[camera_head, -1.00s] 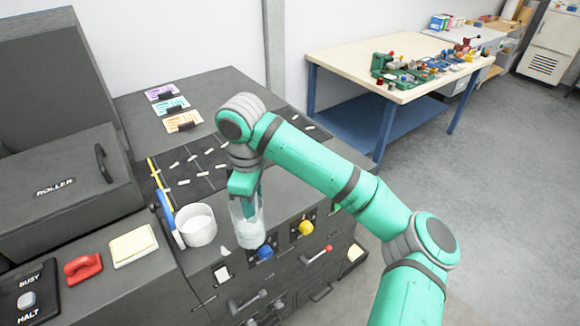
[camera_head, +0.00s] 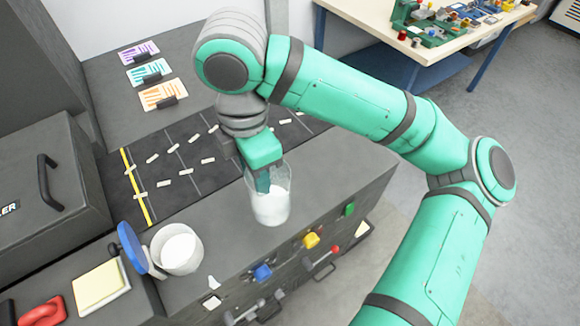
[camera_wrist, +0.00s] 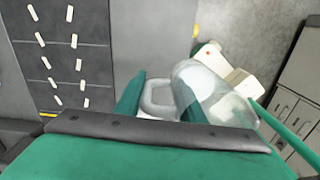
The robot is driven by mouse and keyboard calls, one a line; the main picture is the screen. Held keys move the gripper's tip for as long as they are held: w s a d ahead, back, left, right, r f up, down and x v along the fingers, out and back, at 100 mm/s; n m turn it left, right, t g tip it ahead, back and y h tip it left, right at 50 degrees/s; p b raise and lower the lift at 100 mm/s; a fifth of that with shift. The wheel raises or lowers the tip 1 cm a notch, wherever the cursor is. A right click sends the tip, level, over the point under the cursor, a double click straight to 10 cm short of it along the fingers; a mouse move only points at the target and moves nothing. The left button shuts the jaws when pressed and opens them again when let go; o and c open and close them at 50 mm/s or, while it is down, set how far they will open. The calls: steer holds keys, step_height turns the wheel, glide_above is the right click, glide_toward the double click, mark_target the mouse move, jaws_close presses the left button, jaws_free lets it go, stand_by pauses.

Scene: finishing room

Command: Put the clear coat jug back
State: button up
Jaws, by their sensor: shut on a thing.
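The clear jug (camera_head: 270,196), see-through with white contents, is upright over the grey counter (camera_head: 335,170), between the black marked mat and the counter's front edge. My gripper (camera_head: 262,180) points down at its near-left side and is shut on its handle. In the wrist view the two green fingers of my gripper (camera_wrist: 160,100) are on either side of the pale loop handle, with the clear jug (camera_wrist: 212,88) to the right. I cannot tell whether the jug's base touches the counter.
A black mat (camera_head: 185,150) with white tags and a yellow line lies behind the jug. Coloured cards (camera_head: 150,72) lie further back. Coloured knobs (camera_head: 311,240) line the counter's front.

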steer(key=w+d+f, duration=0.1)
steer(key=w+f, duration=0.1)
steer(key=w, duration=0.2)
steer(key=w+d+f, duration=0.1)
steer(key=w+f, duration=0.2)
steer(key=w, duration=0.1)
steer(key=w+d+f, duration=0.1)
steer(key=w+f, duration=0.2)
steer(key=shift+w+d, duration=0.2)
steer(key=shift+w, duration=0.2)
steer(key=shift+w+d+f, duration=0.1)
steer(key=shift+w+f, duration=0.45)
steer(key=shift+f, duration=0.15)
steer(key=shift+w+f, duration=0.2)
steer(key=shift+f, duration=1.55)
steer(key=shift+f, duration=0.15)
steer(key=o, duration=1.4)
steer(key=shift+c, duration=0.2)
step_height(320, 180, up, 12)
steer(key=shift+r, duration=0.2)
